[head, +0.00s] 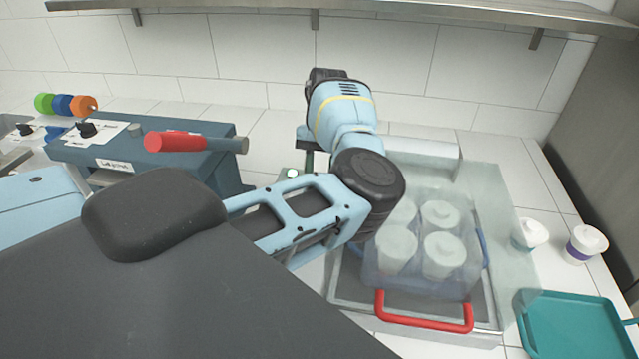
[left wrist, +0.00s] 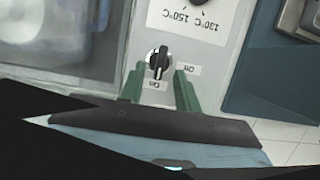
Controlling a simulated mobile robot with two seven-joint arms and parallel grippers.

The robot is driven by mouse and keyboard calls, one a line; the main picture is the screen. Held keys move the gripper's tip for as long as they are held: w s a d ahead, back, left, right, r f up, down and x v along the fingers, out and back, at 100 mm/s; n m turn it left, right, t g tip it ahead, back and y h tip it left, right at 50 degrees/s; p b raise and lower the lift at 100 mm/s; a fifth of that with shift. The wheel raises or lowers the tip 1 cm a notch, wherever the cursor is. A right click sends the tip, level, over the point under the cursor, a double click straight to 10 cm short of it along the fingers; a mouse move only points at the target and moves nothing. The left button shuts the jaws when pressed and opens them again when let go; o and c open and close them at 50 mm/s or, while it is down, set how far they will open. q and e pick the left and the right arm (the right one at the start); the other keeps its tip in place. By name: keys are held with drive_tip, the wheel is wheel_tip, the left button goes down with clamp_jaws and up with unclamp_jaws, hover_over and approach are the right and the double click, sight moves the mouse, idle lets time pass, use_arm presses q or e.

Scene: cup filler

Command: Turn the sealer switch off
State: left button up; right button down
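The sealer switch (left wrist: 158,62) is a black knob with a white mark on a light grey panel (left wrist: 218,88) in the left wrist view. Small "On" and "Off" labels sit beside it. Its mark appears to point toward "On". The green fingers of my left gripper (left wrist: 158,72) are apart, one on each side of the knob; I cannot tell if they touch it. In the head view the left gripper (head: 308,158) points down behind my arm, which hides the switch. My right gripper is in neither view. The sealer (head: 480,338) has a clear cover and a red handle (head: 425,322).
White cups (head: 443,255) stand under the clear cover. More cups (head: 586,244) and a teal tray (head: 575,330) are at right. A blue lid press (head: 150,160) with a red lever (head: 180,142) stands left. A temperature dial (left wrist: 193,5) is near the switch. A shelf (head: 400,12) hangs above.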

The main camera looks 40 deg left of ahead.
use_arm(q)
drive_tip(key=shift+x, duration=1.25)
drive_tip(key=shift+c, duration=0.4)
clamp_jaws()
